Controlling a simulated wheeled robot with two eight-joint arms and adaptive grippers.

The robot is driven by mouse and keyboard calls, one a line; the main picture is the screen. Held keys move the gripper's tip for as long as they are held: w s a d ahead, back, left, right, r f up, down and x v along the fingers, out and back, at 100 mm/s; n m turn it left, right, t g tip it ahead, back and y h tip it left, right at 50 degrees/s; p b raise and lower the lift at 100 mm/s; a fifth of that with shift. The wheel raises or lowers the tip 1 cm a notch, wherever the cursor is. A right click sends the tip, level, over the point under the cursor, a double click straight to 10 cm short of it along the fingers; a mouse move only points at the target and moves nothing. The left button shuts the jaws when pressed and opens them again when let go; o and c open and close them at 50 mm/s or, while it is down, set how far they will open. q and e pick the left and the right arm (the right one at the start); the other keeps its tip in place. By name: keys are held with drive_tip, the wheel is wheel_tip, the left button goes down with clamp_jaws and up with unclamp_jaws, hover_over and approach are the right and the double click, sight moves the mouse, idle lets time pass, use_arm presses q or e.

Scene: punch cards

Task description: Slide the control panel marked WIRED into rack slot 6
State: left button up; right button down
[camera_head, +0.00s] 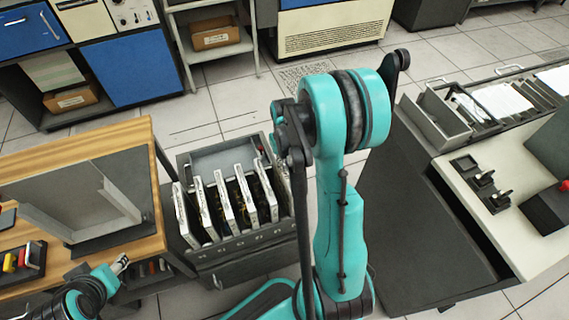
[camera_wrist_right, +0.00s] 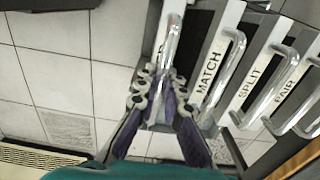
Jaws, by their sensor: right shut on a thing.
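In the right wrist view my right gripper (camera_wrist_right: 160,92) is shut on the metal handle (camera_wrist_right: 172,42) of a control panel. Its label is mostly covered; only a final "D" (camera_wrist_right: 161,50) shows. Panels marked MATCH (camera_wrist_right: 209,75), SPLIT (camera_wrist_right: 250,82) and PAIR (camera_wrist_right: 286,92) stand beside it, each with a handle. In the head view the rack (camera_head: 240,247) holds several upright panels (camera_head: 224,200) side by side. My right arm covers the rack's right side, and the right gripper is hidden there. My left gripper (camera_head: 121,264) is low at the left; its opening is unclear.
A wooden table (camera_head: 75,140) with a grey open-fronted stand (camera_head: 85,200) is left of the rack. A dark cabinet (camera_head: 410,215) and a pale counter (camera_head: 500,215) with card trays (camera_head: 490,100) are at the right. Tiled floor is clear behind the rack.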

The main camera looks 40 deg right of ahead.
drive_tip(key=shift+f+b, duration=0.4)
drive_tip(key=shift+f, duration=0.2)
drive_tip(key=c, duration=1.6)
unclamp_jaws()
drive_tip(key=shift+r, duration=0.1)
drive_tip(key=shift+o, duration=0.2)
wheel_tip(320, 180, up, 12)
